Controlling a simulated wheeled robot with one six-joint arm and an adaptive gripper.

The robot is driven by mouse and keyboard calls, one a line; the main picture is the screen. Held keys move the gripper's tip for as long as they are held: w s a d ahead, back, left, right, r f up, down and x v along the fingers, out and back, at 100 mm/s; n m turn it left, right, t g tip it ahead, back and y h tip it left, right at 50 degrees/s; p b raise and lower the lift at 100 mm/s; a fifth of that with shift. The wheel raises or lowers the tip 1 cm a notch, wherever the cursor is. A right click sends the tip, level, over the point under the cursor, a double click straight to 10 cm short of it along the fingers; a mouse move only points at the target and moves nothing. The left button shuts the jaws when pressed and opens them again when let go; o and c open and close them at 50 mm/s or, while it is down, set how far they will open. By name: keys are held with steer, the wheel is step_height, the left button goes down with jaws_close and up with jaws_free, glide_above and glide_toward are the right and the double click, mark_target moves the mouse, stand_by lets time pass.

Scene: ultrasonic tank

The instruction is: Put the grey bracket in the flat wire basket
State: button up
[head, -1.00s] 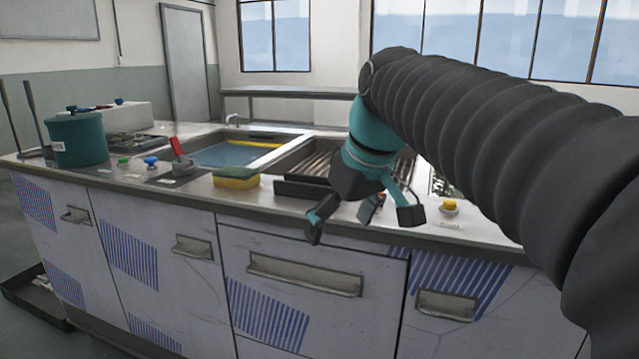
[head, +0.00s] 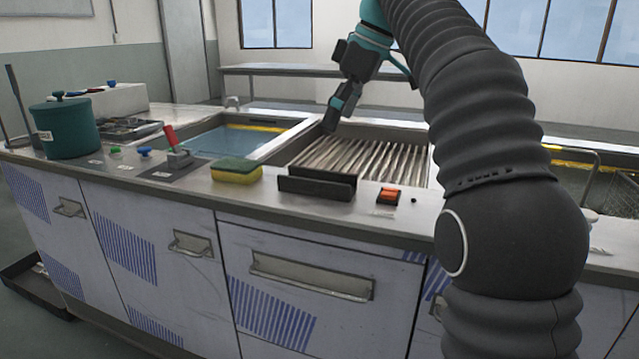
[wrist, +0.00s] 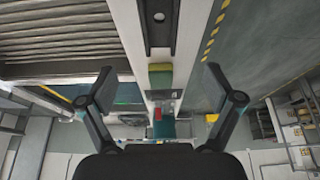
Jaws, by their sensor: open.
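A dark grey channel-shaped piece, which looks like the bracket (head: 318,185), lies on the counter's front strip, before the slatted basin. In the wrist view the bracket (wrist: 158,28) shows at the top, with a hole in its floor. My gripper (head: 372,100) is open and empty, raised above the slatted basin, behind and above the bracket. In the wrist view its fingers (wrist: 159,74) are spread apart with nothing between them. Wire mesh, perhaps the wire basket (head: 598,188), shows in the right-hand basin, partly hidden by my arm; I cannot tell how flat it is.
A red-handled switch (head: 174,150) and green pot (head: 68,130) stand farther left. The slatted basin (head: 368,155) lies behind, beside a water-filled tank (head: 225,140).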

mark_target(317, 170)
steer(key=x, duration=0.7)
steer(key=shift+d+f, duration=0.1)
steer(key=shift+f, duration=0.15)
steer(key=shift+d+x, duration=0.15)
steer(key=shift+x, duration=1.15)
steer(key=shift+d+x, duration=0.15)
steer(key=shift+x, duration=1.15)
steer(key=shift+s+f, duration=0.15)
jaws_close()
steer(key=shift+r, duration=0.55)
steer(key=v, duration=0.4)
steer(key=shift+w+a, duration=0.2)
steer(key=shift+w, duration=0.05)
steer(key=s+d+r, duration=0.3)
steer(key=d+r, duration=0.3)
steer(key=d, duration=0.4)
steer(key=shift+s, duration=0.15)
